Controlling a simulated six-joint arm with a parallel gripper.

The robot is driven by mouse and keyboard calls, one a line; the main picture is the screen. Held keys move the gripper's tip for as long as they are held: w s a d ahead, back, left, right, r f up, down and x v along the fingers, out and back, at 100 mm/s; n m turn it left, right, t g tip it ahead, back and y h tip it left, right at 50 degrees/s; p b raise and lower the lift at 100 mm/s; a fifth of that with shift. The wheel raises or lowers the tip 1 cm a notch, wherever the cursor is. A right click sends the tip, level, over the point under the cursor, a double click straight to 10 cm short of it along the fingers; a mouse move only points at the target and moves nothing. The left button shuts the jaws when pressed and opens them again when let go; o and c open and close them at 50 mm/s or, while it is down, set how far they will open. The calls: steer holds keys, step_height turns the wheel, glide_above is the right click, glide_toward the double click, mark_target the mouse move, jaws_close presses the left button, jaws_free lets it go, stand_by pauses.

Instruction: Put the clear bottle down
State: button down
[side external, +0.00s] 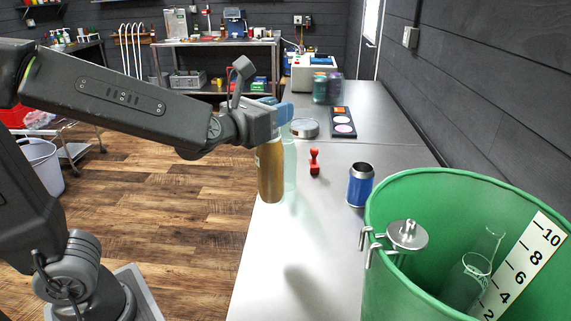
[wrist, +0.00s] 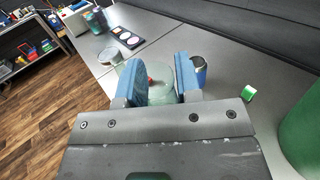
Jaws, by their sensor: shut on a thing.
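The clear bottle (side external: 290,168) is a pale, see-through greenish bottle, upright at the left edge of the grey counter. My gripper (side external: 279,114) is shut on its upper part with blue fingers. In the wrist view the bottle (wrist: 162,80) shows between the two fingers. An amber bottle (side external: 271,172) stands directly in front of it in the side view and hides part of it. I cannot tell whether the clear bottle's base touches the counter.
A red stamp (side external: 314,162) and a blue can (side external: 360,185) stand to the right. A round dish (side external: 304,128) and a palette (side external: 343,122) lie behind. A large green bin (side external: 400,275) fills the right front. Bare counter (side external: 300,240) lies in front.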

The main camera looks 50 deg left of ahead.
step_height(320, 180, up, 9)
steer(key=w+a+m+h, duration=0.1)
steer(key=w+a+h, duration=0.1)
steer(key=a, duration=0.1)
steer(key=w+d+f, duration=0.3)
steer(key=d+f, duration=0.6)
steer(key=d, duration=0.1)
steer(key=w+d+f, duration=0.3)
steer(key=d+f, duration=0.7)
steer(key=shift+f, duration=0.25)
steer(key=shift+w+f, duration=0.1)
steer(key=c, duration=0.8)
jaws_free()
steer(key=shift+f, duration=0.1)
